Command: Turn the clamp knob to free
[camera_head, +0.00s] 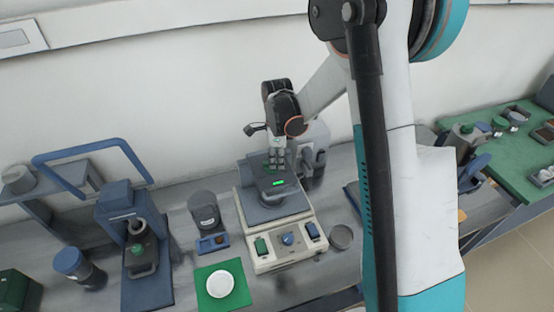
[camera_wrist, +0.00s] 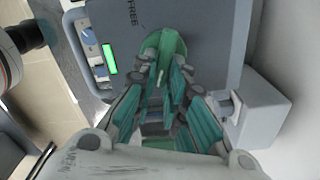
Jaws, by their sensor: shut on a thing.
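The clamp knob (camera_wrist: 165,42) is green and sits on the grey top face of a bench instrument, beside printed lettering that reads FREE (camera_wrist: 132,12). A pale pointer mark shows on the knob. My gripper (camera_wrist: 167,72) is shut on the knob, with its fingers along either side; they hide part of it. In the head view my gripper (camera_head: 277,163) points down onto the top of the instrument (camera_head: 262,213), and the knob is mostly hidden there. A lit green display (camera_head: 279,183) is on the instrument's upper part.
A white dish on a green mat (camera_head: 213,301), a dark grey canister (camera_head: 204,211) and a blue press-like device (camera_head: 121,203) stand to the left. A small round grey dish (camera_head: 341,237) sits at the instrument's right. A green-topped bench (camera_head: 497,150) is farther right.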

